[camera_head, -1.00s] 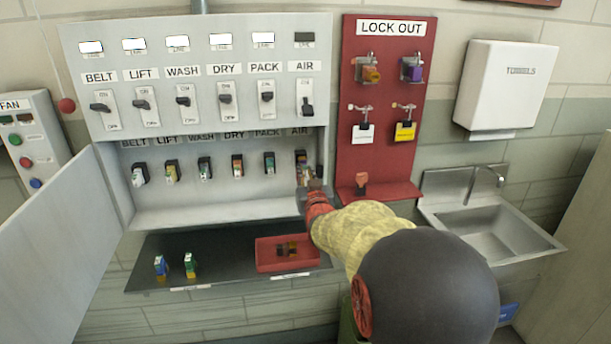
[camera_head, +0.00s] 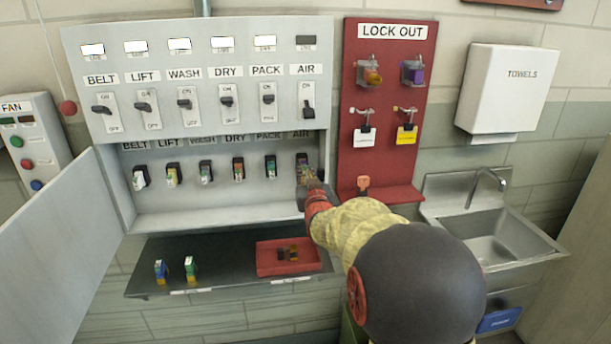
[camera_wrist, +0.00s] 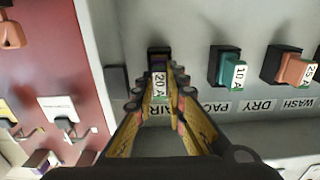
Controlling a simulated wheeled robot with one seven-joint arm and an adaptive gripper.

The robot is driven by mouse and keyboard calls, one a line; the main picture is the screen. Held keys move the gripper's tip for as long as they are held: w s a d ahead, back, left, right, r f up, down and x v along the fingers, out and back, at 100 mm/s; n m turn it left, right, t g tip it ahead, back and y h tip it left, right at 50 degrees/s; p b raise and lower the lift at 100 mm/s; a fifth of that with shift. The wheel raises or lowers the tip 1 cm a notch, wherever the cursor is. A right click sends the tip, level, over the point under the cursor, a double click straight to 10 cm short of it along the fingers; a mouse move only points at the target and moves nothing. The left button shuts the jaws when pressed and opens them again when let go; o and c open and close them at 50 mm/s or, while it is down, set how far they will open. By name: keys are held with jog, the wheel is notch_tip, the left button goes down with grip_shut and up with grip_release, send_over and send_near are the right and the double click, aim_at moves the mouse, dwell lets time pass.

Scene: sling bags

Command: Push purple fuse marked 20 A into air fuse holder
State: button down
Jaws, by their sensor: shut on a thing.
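The fuse marked 20 A (camera_wrist: 160,84) is between the two fingers of my gripper (camera_wrist: 160,92) in the wrist view. Its white label faces the camera and a green patch shows below the label. My gripper is shut on it. The dark air fuse holder (camera_wrist: 159,54), with a purple patch at its mouth, is right behind the fuse and in line with it. I cannot tell how deep the fuse sits in it. In the head view my gripper (camera_head: 309,181) is just below the air holder (camera_head: 302,158), at the right end of the row, and partly hides it.
Other holders with fuses line the panel to the left, the pack holder (camera_head: 270,165) being nearest. The red lockout board (camera_head: 385,165) stands close on the right. A red tray (camera_head: 264,268) with dark fuses and two loose fuses (camera_head: 190,268) are on the shelf below.

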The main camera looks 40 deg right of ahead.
jog(key=shift+w+d, duration=0.3)
jog(key=shift+w, duration=0.15)
jog(key=c, duration=1.7)
grip_release()
jog(key=shift+c, duration=0.2)
jog(key=shift+s+a, duration=0.1)
jog(key=v, duration=1.2)
